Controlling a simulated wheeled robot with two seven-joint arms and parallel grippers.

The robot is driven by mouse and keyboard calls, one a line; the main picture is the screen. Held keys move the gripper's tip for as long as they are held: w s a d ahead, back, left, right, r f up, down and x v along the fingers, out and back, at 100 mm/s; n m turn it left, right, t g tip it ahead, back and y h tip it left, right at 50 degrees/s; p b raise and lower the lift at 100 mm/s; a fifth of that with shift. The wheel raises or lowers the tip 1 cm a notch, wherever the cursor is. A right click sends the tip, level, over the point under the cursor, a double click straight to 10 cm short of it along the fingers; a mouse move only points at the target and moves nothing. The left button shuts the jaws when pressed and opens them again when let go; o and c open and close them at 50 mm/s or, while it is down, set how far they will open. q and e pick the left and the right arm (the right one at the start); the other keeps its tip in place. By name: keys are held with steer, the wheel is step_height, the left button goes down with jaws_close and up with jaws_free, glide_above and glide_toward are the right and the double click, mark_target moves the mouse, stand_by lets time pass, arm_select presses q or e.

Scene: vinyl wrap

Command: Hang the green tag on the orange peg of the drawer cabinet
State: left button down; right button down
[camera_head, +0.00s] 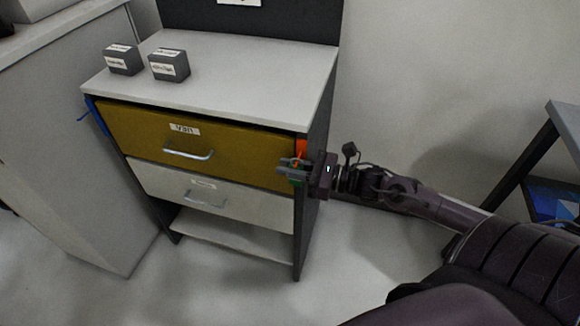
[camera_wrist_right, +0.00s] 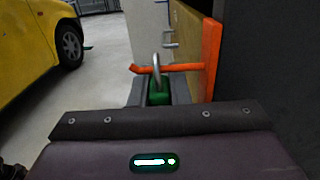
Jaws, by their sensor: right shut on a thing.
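The drawer cabinet (camera_head: 215,185) stands ahead of me, with a yellow-brown upper drawer and a white lower one. The orange peg (camera_wrist_right: 180,68) sticks out level from an orange plate (camera_wrist_right: 211,60) at the cabinet's front right edge; its tip turns up. My right gripper (camera_head: 291,168) is shut on the green tag (camera_wrist_right: 158,92), just in front of this edge. The tag's grey metal loop (camera_wrist_right: 156,60) stands up at the peg and crosses it in the right wrist view; the peg looks to run through it, but I cannot be certain. My left gripper is not in view.
Two small dark boxes (camera_head: 124,59) (camera_head: 169,65) with labels stand on the cabinet top. A blue piece (camera_head: 96,115) sticks out at the cabinet's left edge. A grey cabinet (camera_head: 80,150) stands left. A yellow vehicle (camera_wrist_right: 35,45) shows in the wrist view.

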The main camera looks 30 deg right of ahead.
steer(key=c, duration=1.3)
jaws_free()
